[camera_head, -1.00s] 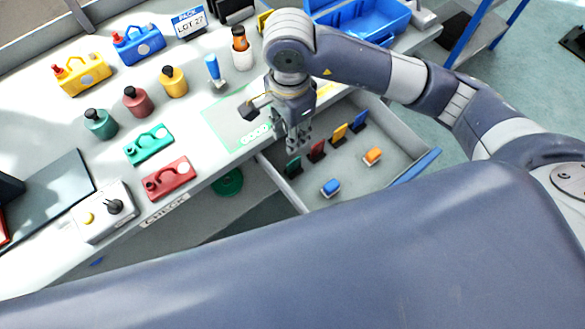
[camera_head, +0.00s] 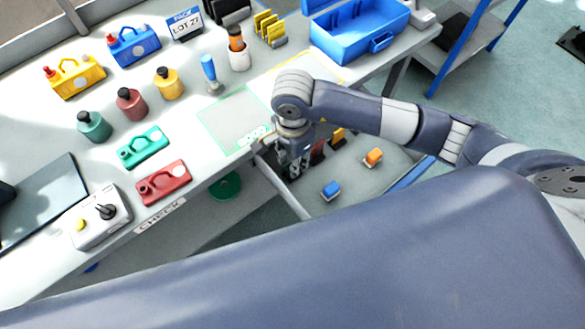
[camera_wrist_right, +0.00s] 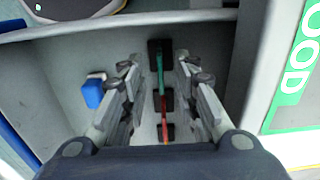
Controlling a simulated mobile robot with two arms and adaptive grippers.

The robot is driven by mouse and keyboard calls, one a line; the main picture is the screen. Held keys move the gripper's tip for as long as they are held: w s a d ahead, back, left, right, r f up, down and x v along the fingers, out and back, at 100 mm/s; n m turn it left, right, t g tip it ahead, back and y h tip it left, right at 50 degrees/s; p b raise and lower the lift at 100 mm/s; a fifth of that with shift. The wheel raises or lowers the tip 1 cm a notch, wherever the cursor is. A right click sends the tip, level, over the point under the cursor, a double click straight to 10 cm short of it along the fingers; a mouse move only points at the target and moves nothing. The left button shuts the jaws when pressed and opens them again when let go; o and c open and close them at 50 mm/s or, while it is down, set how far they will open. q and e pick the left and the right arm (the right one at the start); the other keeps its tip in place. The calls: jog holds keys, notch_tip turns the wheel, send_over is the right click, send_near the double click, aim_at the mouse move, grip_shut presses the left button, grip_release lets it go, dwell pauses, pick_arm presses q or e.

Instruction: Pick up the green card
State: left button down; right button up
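The green card (camera_wrist_right: 160,62) stands upright in a dark holder in the open drawer (camera_head: 390,160). It shows edge-on in the right wrist view, and my gripper hides it in the head view. My right gripper (camera_head: 294,170) points down into the drawer. In the right wrist view its fingers (camera_wrist_right: 158,78) are apart, one on each side of the green card, with gaps visible. The red card (camera_wrist_right: 163,105) stands in line behind the green one, also between the fingers. My left gripper is not in view.
Yellow card (camera_head: 338,134) stands farther along the drawer's row. A blue block (camera_head: 331,189) and an orange block (camera_head: 373,156) lie on the drawer floor. The drawer wall is close to my gripper. The worktop holds bottles, a blue toolbox (camera_head: 350,40) and coloured parts.

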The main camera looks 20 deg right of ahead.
jog(key=shift+f, duration=0.95)
jog(key=shift+c, duration=0.5)
grip_shut()
jog(key=shift+r, duration=0.1)
